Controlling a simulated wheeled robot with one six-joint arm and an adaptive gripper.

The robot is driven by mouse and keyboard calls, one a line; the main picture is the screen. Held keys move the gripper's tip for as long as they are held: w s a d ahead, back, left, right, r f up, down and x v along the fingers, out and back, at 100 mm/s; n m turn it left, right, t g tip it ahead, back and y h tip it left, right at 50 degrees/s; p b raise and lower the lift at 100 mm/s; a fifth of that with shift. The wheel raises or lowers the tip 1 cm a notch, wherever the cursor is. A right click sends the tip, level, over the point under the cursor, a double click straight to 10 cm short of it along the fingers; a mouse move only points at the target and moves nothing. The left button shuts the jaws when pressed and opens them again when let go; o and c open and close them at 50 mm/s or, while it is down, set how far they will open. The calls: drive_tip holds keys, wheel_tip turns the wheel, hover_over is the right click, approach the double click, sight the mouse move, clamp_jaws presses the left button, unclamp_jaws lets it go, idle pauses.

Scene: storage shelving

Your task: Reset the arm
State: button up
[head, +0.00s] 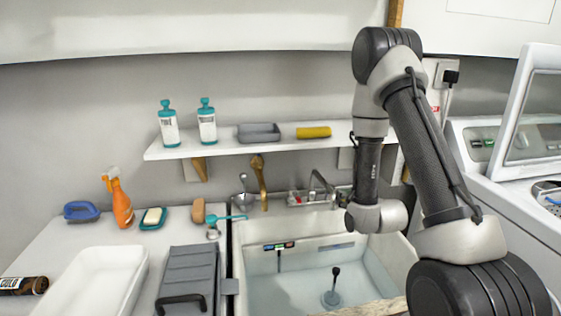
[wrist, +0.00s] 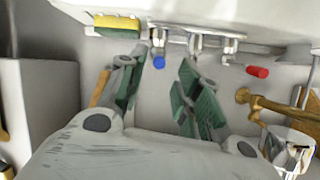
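My arm is raised over the sink in the head view, bent down at its front links. My gripper shows in the wrist view (wrist: 160,82), with its two green-padded fingers spread apart and nothing between them. The gripper's fingers cannot be made out in the head view. The fingers point toward the wall with the tap (wrist: 197,42), which has a blue and a red end. The tap also shows behind my arm in the head view (head: 320,185).
The sink (head: 240,262) lies below my arm. A wall shelf (head: 222,148) holds two teal-capped bottles, a grey tray and a yellow item. Left on the counter are an orange spray bottle (head: 121,204), a white tub (head: 95,282) and a grey box (head: 187,278). A washing machine (head: 535,205) stands right.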

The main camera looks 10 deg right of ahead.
drive_tip(key=s+f+g, duration=0.6)
drive_tip(key=s+f, duration=0.1)
drive_tip(key=f, duration=0.2)
drive_tip(key=s+g, duration=0.4)
drive_tip(key=s, duration=0.2)
drive_tip(key=s+r, duration=0.6)
drive_tip(key=r, duration=0.6)
drive_tip(key=s+r+n, duration=0.1)
drive_tip(key=s+r, duration=0.6)
drive_tip(key=r, duration=0.5)
drive_tip(key=s+a+r+n+t, duration=0.1)
drive_tip(key=s+r, duration=0.6)
drive_tip(key=r, duration=0.5)
